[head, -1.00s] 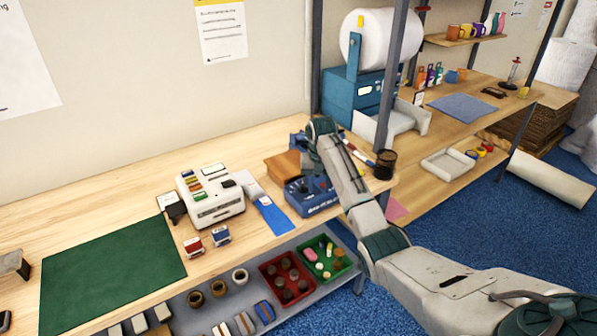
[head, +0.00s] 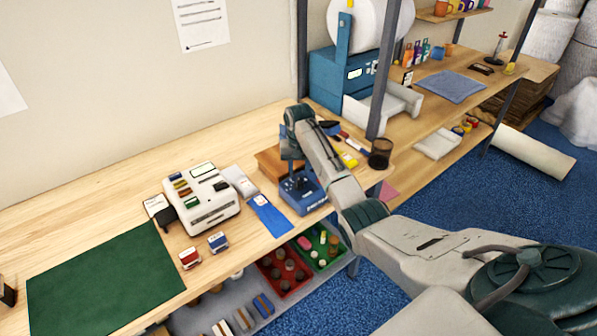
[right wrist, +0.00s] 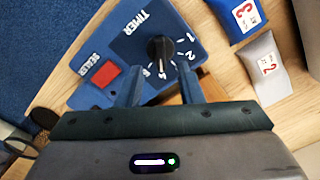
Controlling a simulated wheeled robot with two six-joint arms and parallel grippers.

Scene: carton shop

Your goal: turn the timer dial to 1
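The blue sealer (head: 313,201) stands on the bench in the head view, with my right gripper (head: 296,180) just above it. In the right wrist view, its sloped panel (right wrist: 128,45) carries the words TIMER and SEALER, a red switch (right wrist: 104,74) and the black timer dial (right wrist: 159,48). The digits 1 and 2 show to the right of the dial; a finger hides part of the scale. The dial's pointer looks turned toward my gripper, but the digit it marks is unclear. My right gripper (right wrist: 160,88) is open, its fingertips near the dial on either side; contact cannot be told. My left gripper is out of view.
A white label machine (head: 202,200), a blue strip (head: 268,214) and stamps (head: 189,258) lie left of the sealer. Red (head: 296,286) and green bins sit on the lower shelf.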

